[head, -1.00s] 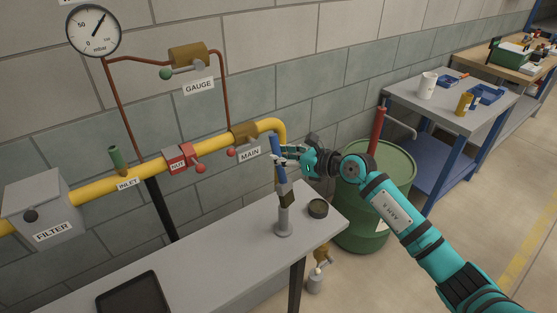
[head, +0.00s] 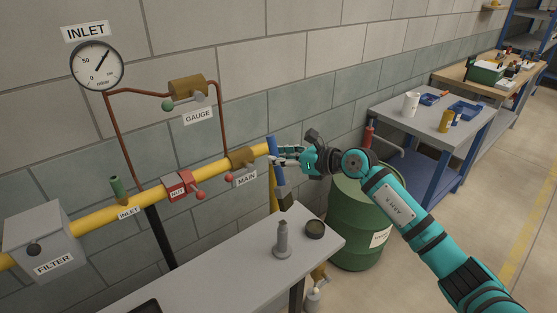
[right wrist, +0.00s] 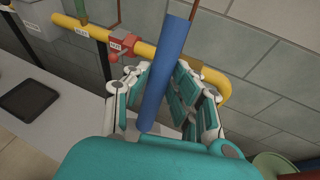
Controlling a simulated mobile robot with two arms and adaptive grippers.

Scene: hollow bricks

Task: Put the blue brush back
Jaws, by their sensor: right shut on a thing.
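The blue brush (head: 275,152) has a blue handle and a dark, wide lower end. My right gripper (head: 277,157) is shut on its handle, holding it nearly upright above the end of the grey table. Its lower end hangs just above the grey bottle-like holder (head: 282,242) in the head view; I cannot tell the depth between them. In the right wrist view the blue handle (right wrist: 166,75) runs up between the fingers, and its lower part is hidden. My left gripper is not in view.
A round dark tin (head: 315,229) stands on the grey table (head: 225,268), right of the holder. The yellow pipe (head: 215,170) with valves runs along the wall behind. A green drum (head: 357,225) stands right of the table. A dark tray (right wrist: 29,100) lies on the table.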

